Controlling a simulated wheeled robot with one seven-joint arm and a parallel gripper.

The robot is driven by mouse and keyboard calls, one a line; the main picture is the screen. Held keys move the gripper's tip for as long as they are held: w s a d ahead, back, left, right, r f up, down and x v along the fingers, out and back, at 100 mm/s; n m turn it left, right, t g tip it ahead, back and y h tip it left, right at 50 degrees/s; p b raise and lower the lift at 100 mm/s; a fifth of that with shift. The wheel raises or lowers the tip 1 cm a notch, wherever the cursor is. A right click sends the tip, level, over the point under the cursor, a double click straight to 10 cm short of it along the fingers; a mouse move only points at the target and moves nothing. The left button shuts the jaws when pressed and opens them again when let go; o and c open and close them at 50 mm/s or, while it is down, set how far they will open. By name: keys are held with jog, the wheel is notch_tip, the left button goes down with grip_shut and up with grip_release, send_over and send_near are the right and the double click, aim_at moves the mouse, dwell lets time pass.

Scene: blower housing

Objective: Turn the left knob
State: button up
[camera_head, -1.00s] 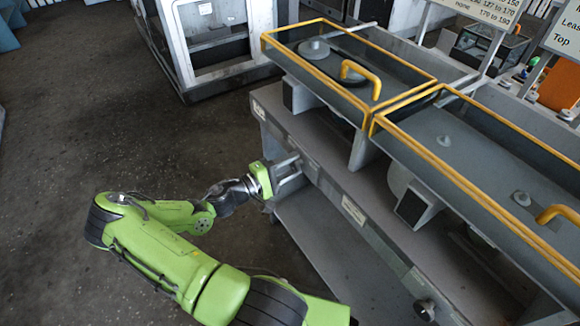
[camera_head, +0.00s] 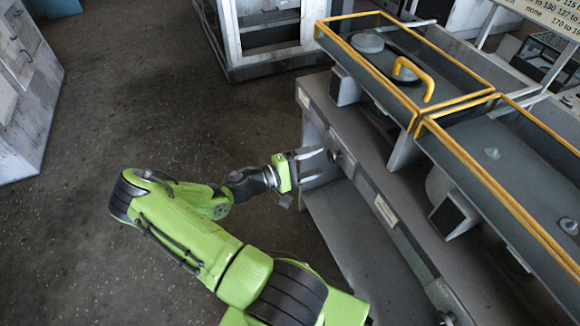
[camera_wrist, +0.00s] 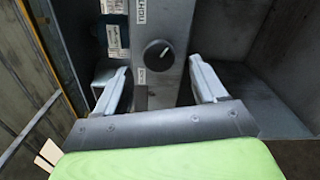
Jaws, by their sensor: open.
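The left knob is a small dark round dial with a pale pointer line, set in the grey front rail. In the wrist view the knob (camera_wrist: 157,54) lies ahead of and between my fingers. In the head view the knob (camera_head: 335,156) shows just beyond the fingertips. My gripper (camera_head: 324,160) is open, its two pale fingers pointing at the rail. In the wrist view my gripper (camera_wrist: 158,75) has a finger on each side of the knob, with nothing held. A gap seems to remain between fingers and knob, but its depth is hard to tell.
A second knob (camera_head: 447,318) sits further along the rail at the lower right. Glass-topped trays with yellow edges (camera_head: 470,160) stand above the rail. A white cabinet (camera_head: 265,35) is at the back. The dark floor (camera_head: 130,110) on the left is clear.

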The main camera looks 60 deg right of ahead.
jog(key=p+v, duration=0.1)
jog(key=v, duration=1)
jog(key=shift+w+a, duration=0.15)
jog(key=w+a+r+t+y+p, duration=0.2)
jog(key=a+r+t+y+p, duration=0.1)
jog(key=a+r+t+y, duration=0.4)
jog(key=w+a+r+t+y+p, duration=0.25)
jog(key=a+r, duration=0.25)
jog(key=a, duration=0.3)
jog(key=s+a+r+n+t+y+p, duration=0.1)
jog(key=s+a+r+n+t+y, duration=0.1)
jog(key=a+r, duration=0.4)
jog(key=s+a+r+n+t+y+p, duration=0.2)
jog(key=a+r+t, duration=0.4)
jog(key=r, duration=0.5)
jog(key=shift+s+a+n, duration=0.5)
jog(key=shift+s+n, duration=0.1)
jog(key=shift+s, duration=0.45)
